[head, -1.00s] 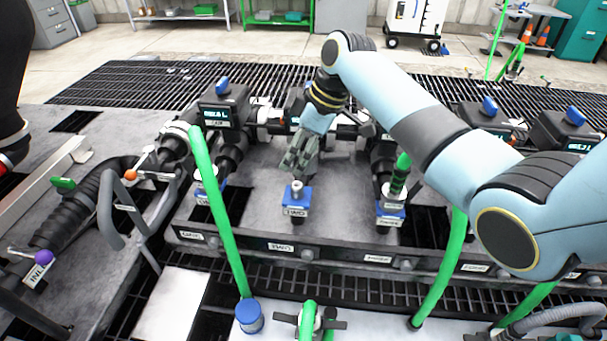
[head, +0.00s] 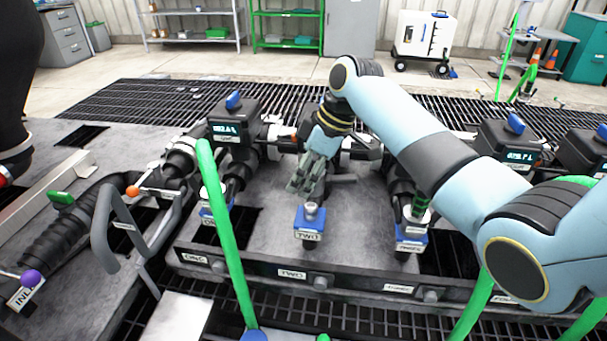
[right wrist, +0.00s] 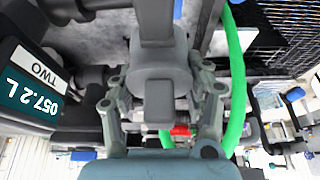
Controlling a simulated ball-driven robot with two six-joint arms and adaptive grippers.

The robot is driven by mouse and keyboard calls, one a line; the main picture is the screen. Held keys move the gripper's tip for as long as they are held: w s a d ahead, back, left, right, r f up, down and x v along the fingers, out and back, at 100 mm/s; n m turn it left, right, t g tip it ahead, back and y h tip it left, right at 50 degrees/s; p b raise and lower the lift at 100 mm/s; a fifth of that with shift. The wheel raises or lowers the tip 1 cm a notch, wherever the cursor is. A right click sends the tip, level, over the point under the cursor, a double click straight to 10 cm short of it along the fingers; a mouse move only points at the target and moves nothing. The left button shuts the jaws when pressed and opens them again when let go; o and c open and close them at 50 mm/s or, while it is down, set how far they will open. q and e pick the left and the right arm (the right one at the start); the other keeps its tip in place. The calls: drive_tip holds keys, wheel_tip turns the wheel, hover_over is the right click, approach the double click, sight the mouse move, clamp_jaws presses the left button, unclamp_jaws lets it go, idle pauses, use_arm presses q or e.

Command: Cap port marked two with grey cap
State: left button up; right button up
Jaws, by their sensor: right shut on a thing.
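The port marked two is a blue block (head: 309,224) with a white TWO label and a short pale grey round fitting on top. My right gripper (head: 302,186) is just behind and slightly left of that fitting in the head view, pointing down. In the right wrist view its fingers (right wrist: 160,100) close around a blocky grey piece (right wrist: 153,88), which I take to be the grey cap. In the head view the cap cannot be told apart from the grey fingers. I cannot tell whether it touches the port. My left gripper is out of view.
Port one (head: 216,212) is to the left and port three (head: 411,236) to the right, both with blue blocks. A green hose (head: 226,240) rises in front, left of port two. A meter (head: 237,122) stands behind on the left.

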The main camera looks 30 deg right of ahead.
sight(297, 215)
drive_tip(key=shift+f+b, duration=0.5)
drive_tip(key=shift+f, duration=0.3)
drive_tip(key=shift+f+b, duration=0.35)
drive_tip(key=shift+f, duration=0.55)
drive_tip(key=shift+f+b, duration=1.1)
drive_tip(key=shift+f, duration=1.25)
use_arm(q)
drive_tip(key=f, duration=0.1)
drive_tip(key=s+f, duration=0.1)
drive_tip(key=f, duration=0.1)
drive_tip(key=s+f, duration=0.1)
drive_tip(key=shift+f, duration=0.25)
use_arm(e)
drive_tip(key=o, duration=1.3)
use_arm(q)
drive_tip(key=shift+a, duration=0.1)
use_arm(e)
drive_tip(key=shift+r, duration=0.1)
drive_tip(key=v, duration=1.1)
drive_tip(key=shift+r, duration=0.35)
